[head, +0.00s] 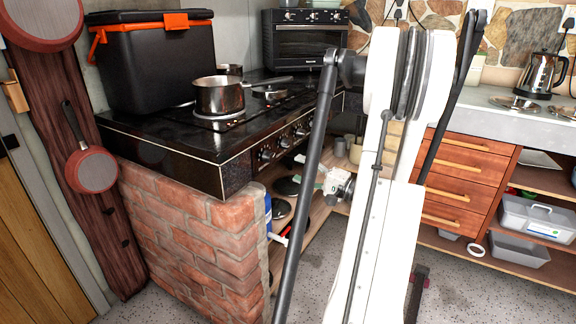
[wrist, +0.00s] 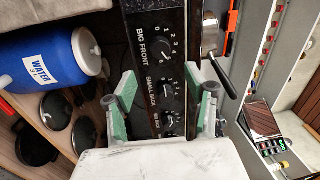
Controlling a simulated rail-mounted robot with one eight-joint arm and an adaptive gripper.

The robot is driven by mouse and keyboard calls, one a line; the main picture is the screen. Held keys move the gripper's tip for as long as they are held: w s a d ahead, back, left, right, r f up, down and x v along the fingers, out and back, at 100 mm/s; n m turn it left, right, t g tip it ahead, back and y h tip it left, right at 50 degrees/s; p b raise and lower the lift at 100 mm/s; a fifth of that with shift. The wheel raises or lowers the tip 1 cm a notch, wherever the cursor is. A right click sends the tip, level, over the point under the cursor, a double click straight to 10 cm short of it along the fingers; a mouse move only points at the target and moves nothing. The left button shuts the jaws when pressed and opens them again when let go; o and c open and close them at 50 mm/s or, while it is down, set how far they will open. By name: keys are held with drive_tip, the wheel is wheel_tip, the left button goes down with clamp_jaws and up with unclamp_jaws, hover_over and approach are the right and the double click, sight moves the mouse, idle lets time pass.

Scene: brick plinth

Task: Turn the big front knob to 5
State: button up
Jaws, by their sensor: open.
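The big front knob (wrist: 166,56) is a dark round knob on the black stove panel, under the printed words BIG FRONT, with a number scale around it. I cannot read its exact setting. In the head view the nearest knob on the stove front (head: 266,155) appears to be the same one. My gripper (wrist: 163,82) is open, with its green-and-grey fingers apart on either side of the knob row. It appears empty and short of the panel.
The small back knob (wrist: 165,88) and another below it share the panel. A blue water container (wrist: 50,58) and dark pans (wrist: 56,110) are on the shelf below. A steel pot (head: 219,96) stands on the stove (head: 160,140). The brick plinth (head: 190,225) supports its near end.

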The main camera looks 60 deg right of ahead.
drive_tip(key=shift+s+f, duration=0.1)
drive_tip(key=shift+s, duration=0.85)
